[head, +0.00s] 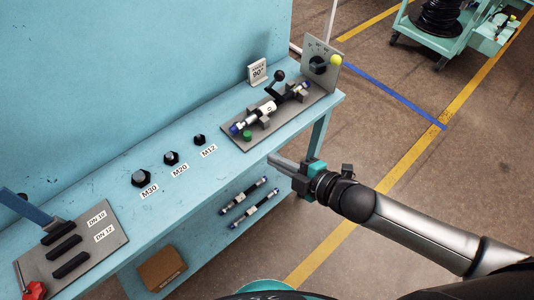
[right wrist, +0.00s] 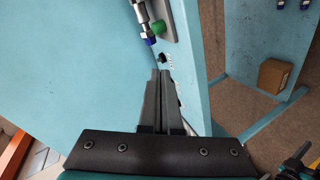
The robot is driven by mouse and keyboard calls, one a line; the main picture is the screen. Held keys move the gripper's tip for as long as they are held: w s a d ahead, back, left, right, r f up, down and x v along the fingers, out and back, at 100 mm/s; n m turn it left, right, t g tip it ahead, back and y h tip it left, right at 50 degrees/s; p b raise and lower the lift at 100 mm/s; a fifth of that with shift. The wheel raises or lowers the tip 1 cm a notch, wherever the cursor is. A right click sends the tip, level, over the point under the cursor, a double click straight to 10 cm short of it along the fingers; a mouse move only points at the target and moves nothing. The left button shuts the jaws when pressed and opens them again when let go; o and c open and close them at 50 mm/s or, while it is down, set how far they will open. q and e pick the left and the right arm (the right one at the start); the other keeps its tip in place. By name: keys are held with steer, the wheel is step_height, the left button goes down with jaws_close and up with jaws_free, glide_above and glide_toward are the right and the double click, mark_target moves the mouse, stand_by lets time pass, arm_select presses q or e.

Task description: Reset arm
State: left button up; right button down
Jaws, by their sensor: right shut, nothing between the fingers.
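My right gripper (head: 272,160) is at the front edge of the blue bench in the head view, its arm coming in from the right. Its fingers are together and empty; the closed fingers also show in the right wrist view (right wrist: 160,75). My left gripper is not in view. The green knob also shows in the right wrist view (right wrist: 158,27), beyond the fingertips.
Black nuts labelled M30 (head: 141,178), M20 (head: 171,158) and M12 (head: 199,140) stand on the bench. A grey plate with black holders (head: 68,247) is at the left. The lower shelf holds two hoses (head: 255,208) and a cardboard box (head: 162,268).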

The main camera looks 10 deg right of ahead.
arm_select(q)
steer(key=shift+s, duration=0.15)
arm_select(e)
steer(key=shift+s+d+r, duration=0.15)
steer(key=shift+s, duration=0.1)
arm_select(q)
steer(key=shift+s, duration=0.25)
